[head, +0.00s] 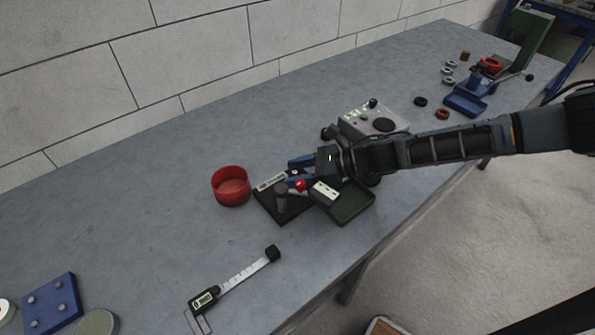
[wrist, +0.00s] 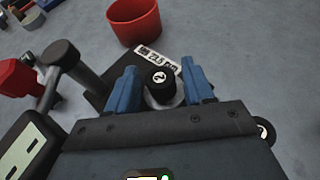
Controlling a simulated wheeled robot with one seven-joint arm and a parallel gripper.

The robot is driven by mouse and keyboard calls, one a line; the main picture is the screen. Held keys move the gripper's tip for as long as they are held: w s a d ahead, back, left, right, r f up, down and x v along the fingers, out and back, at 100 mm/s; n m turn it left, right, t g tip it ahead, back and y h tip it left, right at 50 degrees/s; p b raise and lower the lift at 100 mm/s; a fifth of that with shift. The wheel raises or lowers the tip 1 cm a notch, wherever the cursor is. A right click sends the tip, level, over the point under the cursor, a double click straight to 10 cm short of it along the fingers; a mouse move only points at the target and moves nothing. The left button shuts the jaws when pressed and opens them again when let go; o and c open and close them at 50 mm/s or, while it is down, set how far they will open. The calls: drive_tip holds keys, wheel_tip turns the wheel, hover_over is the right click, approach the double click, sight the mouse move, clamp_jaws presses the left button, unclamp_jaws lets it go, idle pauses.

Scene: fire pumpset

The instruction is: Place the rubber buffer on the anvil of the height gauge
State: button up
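In the wrist view, the rubber buffer (wrist: 159,82) is a short black cylinder with a white numbered mark on top. It stands upright between the blue fingers of my gripper (wrist: 162,88), over the pale round anvil (wrist: 168,101). Narrow gaps seem to show between the buffer and both fingers, so my gripper looks open around it. The height gauge has a black base (wrist: 95,98), a white label reading about 22.5, a grey post (wrist: 75,72) and a red knob (wrist: 18,75). In the head view, my gripper (head: 297,170) is low over the gauge base (head: 284,211); the buffer is hard to make out there.
A red bowl (head: 231,187) stands left of the gauge, and a green tray (head: 352,203) right of it. A control box (head: 372,118) is behind my arm. A digital caliper (head: 228,287) lies at front left. A blue vise (head: 470,97) and several rings stand far right.

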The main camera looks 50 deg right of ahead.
drive_tip(key=shift+o, duration=0.3)
drive_tip(key=shift+r, duration=0.2)
drive_tip(key=shift+s+d, duration=0.2)
drive_tip(key=shift+s, duration=0.1)
drive_tip(key=b+v, duration=0.2)
drive_tip(key=v, duration=0.9)
drive_tip(key=shift+r, duration=0.15)
